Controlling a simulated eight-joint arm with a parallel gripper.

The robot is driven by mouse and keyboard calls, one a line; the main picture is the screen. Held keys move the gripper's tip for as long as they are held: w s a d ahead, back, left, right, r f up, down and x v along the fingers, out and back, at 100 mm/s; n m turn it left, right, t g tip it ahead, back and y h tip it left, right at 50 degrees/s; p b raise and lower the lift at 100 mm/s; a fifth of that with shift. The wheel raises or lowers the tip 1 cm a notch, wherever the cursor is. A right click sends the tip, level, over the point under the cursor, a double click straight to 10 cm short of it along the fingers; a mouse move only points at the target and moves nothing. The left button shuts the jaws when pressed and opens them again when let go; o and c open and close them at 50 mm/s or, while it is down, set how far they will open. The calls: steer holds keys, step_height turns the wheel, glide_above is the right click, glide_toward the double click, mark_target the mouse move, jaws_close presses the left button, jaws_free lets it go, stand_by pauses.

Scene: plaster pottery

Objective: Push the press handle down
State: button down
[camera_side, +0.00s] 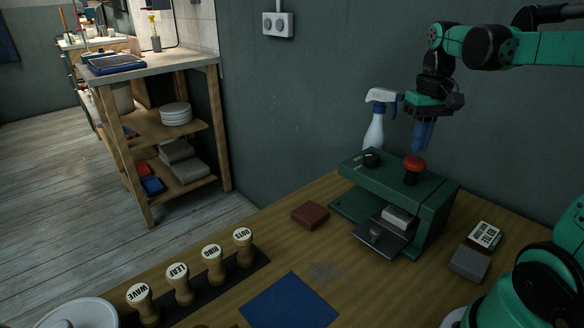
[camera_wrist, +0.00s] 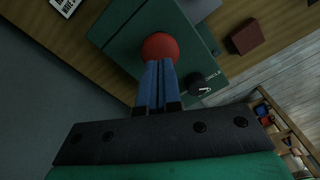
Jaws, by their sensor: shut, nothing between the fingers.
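The green press (camera_side: 436,204) stands on the wooden table. Its handle, a red mushroom-shaped knob (camera_side: 414,163) on a dark stem, stands up from the press top. In the wrist view the red knob (camera_wrist: 160,47) is just beyond my fingertips, and a black dial (camera_wrist: 205,84) sits beside it. My gripper (camera_side: 423,136) is shut and empty, its blue fingers together and pointing down. It is above the knob and slightly to its right in the side view, with a gap between them. The fingers (camera_wrist: 158,84) partly cover the knob's lower edge in the wrist view.
A spray bottle (camera_side: 375,122) stands behind the press. A brown block (camera_side: 310,214) lies left of it, a grey block (camera_side: 469,263) and a small card (camera_side: 485,234) right of it. Several labelled stamps (camera_side: 212,259) stand at the front left, near a blue mat (camera_side: 289,303).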

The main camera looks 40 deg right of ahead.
mark_target(416, 159)
steer(key=shift+f, duration=2.25)
steer(key=shift+r, duration=4.55)
steer(key=shift+a, duration=0.1)
steer(key=w+a+f+n+t, duration=0.1)
steer(key=a+f+n+t, duration=0.2)
steer(key=a, duration=0.5)
steer(key=w+a+f+n+t, duration=0.1)
steer(key=a+f+n+t, duration=0.2)
steer(key=a, duration=0.6)
step_height(416, 159, down, 3)
steer(key=shift+r+t, duration=0.2)
steer(key=shift+t, duration=0.4)
steer(key=c, duration=1.5)
jaws_free()
steer(key=shift+w+d, duration=0.1)
